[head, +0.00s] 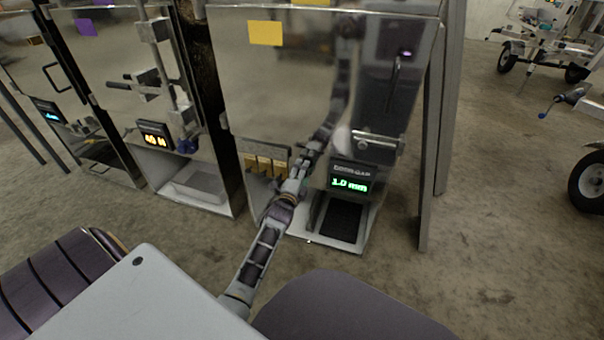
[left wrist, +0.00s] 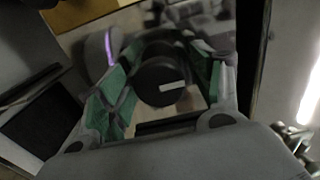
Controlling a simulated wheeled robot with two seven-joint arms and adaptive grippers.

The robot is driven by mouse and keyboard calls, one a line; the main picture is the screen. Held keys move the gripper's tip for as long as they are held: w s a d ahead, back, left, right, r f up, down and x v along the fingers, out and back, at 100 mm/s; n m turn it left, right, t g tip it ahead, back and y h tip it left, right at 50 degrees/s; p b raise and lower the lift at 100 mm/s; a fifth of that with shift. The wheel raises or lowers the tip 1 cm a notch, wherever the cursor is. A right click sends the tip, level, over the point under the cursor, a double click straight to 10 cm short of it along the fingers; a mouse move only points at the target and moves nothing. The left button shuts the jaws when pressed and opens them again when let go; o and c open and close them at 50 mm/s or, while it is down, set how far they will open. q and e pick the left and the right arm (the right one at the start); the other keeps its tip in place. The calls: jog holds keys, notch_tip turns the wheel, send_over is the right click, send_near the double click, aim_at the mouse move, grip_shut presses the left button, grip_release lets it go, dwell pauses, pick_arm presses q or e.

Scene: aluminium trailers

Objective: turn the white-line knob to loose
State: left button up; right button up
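The white-line knob (left wrist: 160,82) is a round black knob in the left wrist view. Its white line lies nearly level, its right end slightly higher. My left gripper (left wrist: 164,62) has its green-padded fingers on both sides of the knob, partly closed. I cannot tell whether the pads touch it. In the head view, my left gripper (head: 303,166) is at the front of the right-hand metal cabinet (head: 290,90), beside a display (head: 350,182) reading 1.0 mm in green. The knob cannot be made out there. My right gripper is not in view.
Tan blocks (head: 265,165) sit on the cabinet front left of the gripper. A handle (head: 378,143) juts out above the display, and a dark tray (head: 341,221) lies below it. Other cabinets stand left. Wheeled trailers (head: 545,45) and open floor are at right.

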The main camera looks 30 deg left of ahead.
pick_arm(q)
jog(key=c, duration=1)
